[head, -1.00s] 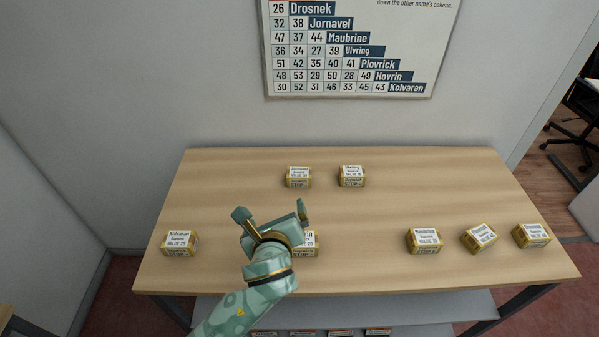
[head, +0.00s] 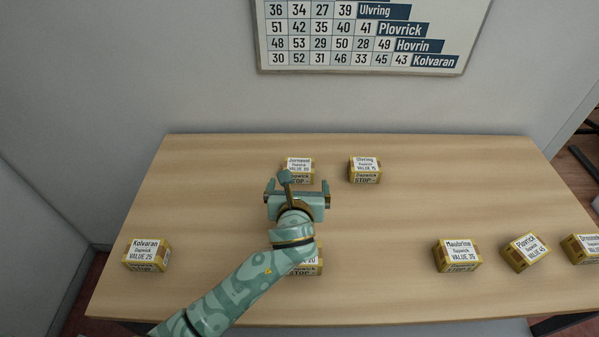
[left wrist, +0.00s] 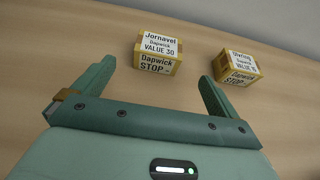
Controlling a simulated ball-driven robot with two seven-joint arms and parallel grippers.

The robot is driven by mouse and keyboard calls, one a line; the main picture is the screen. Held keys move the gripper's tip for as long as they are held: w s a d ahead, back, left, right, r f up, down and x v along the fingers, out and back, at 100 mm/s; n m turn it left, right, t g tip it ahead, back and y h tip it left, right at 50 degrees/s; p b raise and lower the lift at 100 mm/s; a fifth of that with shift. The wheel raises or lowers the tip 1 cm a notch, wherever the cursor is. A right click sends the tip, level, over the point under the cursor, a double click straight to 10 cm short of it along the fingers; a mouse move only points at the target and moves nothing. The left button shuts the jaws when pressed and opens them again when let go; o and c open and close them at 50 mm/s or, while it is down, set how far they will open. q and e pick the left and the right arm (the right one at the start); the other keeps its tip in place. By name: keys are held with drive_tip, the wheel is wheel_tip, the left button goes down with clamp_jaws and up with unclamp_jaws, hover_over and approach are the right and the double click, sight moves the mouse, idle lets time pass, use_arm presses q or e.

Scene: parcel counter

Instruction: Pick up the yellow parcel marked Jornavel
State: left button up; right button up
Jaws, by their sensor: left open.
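The yellow parcel marked Jornavel (head: 299,166) stands at the back of the counter, left of the Ulvring parcel. Its label reads Dapwick, value 30, in the left wrist view (left wrist: 157,55). My left gripper (head: 298,184) is open and empty, just in front of the Jornavel parcel. In the left wrist view its two fingers (left wrist: 155,82) point toward that parcel, which lies beyond the fingertips and apart from them. In the head view the gripper hides a little of the parcel's front. My right gripper is in neither view.
The Ulvring parcel (head: 365,170) stands close to the right. A parcel (head: 308,264) is partly hidden behind my left arm. The Kolvaran parcel (head: 147,254) is at the left; Maubrine (head: 457,254), Plovrick (head: 525,252) and another parcel (head: 583,249) are at the right. The counter (head: 400,215) is clear in the middle.

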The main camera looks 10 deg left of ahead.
sight(299, 165)
use_arm(q)
drive_tip(key=b+x, duration=0.1)
drive_tip(key=x, duration=0.5)
drive_tip(key=shift+w+f+b, duration=0.15)
drive_tip(key=shift+f+b, duration=0.05)
drive_tip(key=shift+b, duration=0.2)
drive_tip(key=b+x, duration=0.2)
drive_tip(key=x, duration=0.3)
drive_tip(key=shift+w+b, duration=0.15)
drive_tip(key=shift+b, duration=0.2)
drive_tip(key=shift+a+r, duration=0.1)
drive_tip(key=shift+c, duration=0.4)
drive_tip(key=c, duration=1.1)
drive_tip(key=shift+o, duration=0.2)
